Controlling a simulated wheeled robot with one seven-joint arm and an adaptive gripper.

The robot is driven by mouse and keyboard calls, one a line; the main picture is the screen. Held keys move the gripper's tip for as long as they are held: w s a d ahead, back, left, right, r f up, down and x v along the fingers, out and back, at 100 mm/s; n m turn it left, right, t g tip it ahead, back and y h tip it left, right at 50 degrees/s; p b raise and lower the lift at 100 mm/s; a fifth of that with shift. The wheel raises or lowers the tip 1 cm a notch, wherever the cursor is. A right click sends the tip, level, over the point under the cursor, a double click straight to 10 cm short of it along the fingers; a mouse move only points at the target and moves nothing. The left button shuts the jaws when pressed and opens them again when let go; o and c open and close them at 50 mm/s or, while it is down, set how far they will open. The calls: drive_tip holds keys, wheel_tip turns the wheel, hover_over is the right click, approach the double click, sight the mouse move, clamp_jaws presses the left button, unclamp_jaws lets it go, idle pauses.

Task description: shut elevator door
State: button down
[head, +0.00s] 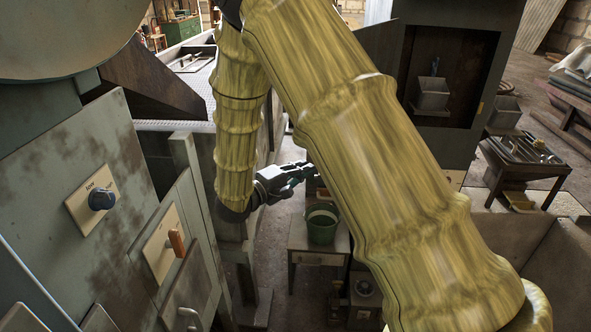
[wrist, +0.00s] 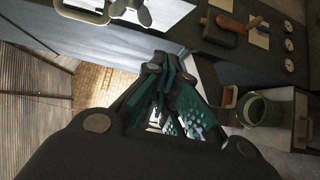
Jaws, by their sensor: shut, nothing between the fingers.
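A tall dark cabinet (head: 487,60) with an open recess stands at the upper right of the head view. A grey bucket (head: 433,93) sits in the recess. A dark panel (head: 380,45) juts out at the recess's left side; it looks like the elevator door standing open, but I cannot be sure. My arm hides part of this area. My gripper (head: 306,171) is shut and empty, left of the cabinet and apart from the panel. In the wrist view its closed green-padded fingers (wrist: 162,75) show in the middle. I cannot identify the door there.
A green bucket (head: 322,226) stands on a small drawer table (head: 303,246) below my gripper. At left is a grey control panel (head: 75,150) with a dark knob (head: 102,199) and an orange lever (head: 177,244). A tool table (head: 525,150) stands at right.

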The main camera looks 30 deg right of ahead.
drive_tip(key=s+d+p, duration=0.2)
drive_tip(key=d+p, duration=0.2)
drive_tip(key=d, duration=0.3)
idle(0.3)
drive_tip(key=shift+s+f, duration=0.1)
idle(0.4)
